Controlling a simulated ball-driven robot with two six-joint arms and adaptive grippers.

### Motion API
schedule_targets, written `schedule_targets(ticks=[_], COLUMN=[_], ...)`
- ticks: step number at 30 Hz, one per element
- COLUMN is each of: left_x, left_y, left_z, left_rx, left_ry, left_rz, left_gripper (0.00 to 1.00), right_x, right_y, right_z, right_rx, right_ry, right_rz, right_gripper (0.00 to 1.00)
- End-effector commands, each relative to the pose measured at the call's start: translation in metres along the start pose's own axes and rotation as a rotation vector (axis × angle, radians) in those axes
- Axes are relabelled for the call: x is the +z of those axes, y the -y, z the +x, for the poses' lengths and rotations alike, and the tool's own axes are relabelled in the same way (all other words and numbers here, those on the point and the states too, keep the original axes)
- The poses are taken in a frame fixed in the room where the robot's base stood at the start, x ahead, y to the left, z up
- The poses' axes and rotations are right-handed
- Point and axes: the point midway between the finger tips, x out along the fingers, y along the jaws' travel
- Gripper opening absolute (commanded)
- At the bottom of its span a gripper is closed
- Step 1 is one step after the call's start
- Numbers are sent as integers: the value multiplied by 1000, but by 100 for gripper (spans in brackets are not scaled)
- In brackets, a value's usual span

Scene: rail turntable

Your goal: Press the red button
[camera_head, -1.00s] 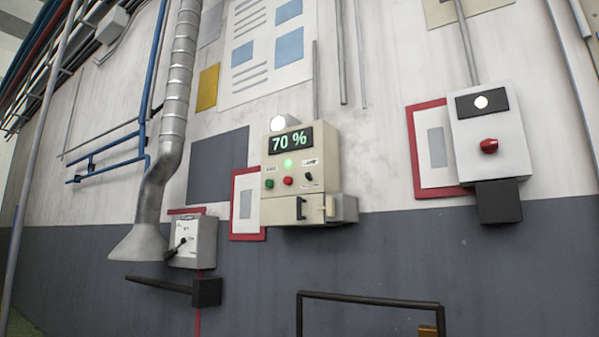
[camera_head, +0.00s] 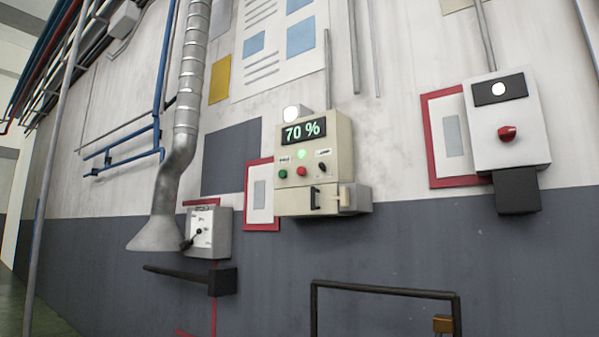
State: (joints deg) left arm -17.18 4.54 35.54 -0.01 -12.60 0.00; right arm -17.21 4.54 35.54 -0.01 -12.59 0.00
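A small red button (camera_head: 301,171) sits on the front of a beige control box (camera_head: 341,140) on the wall, between a green button (camera_head: 283,173) and a black switch (camera_head: 322,168). The box's display (camera_head: 304,131) reads 70 %, and a green light (camera_head: 302,154) glows below it. A larger red knob (camera_head: 507,133) is on a separate white box (camera_head: 480,151) at the right. Neither of my grippers is in view.
A grey lever box (camera_head: 222,236) hangs left of the control box, beside a metal duct (camera_head: 187,110). A dark bar (camera_head: 180,274) with a black block sticks out below. A black rail frame (camera_head: 385,292) stands at the lower middle.

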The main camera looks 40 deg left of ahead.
Motion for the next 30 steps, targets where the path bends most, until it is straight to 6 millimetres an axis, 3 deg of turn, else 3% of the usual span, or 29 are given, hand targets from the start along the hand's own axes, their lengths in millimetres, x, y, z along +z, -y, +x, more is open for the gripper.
schedule_targets(ticks=[1, 8, 30], left_x=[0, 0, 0], left_y=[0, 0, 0], left_z=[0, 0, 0], left_rx=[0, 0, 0], left_ry=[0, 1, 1], left_rz=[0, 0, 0], left_gripper=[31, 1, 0], right_x=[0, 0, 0], right_y=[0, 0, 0], right_z=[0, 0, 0], right_rx=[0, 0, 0], right_ry=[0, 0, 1], right_rz=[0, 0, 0], right_gripper=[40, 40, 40])
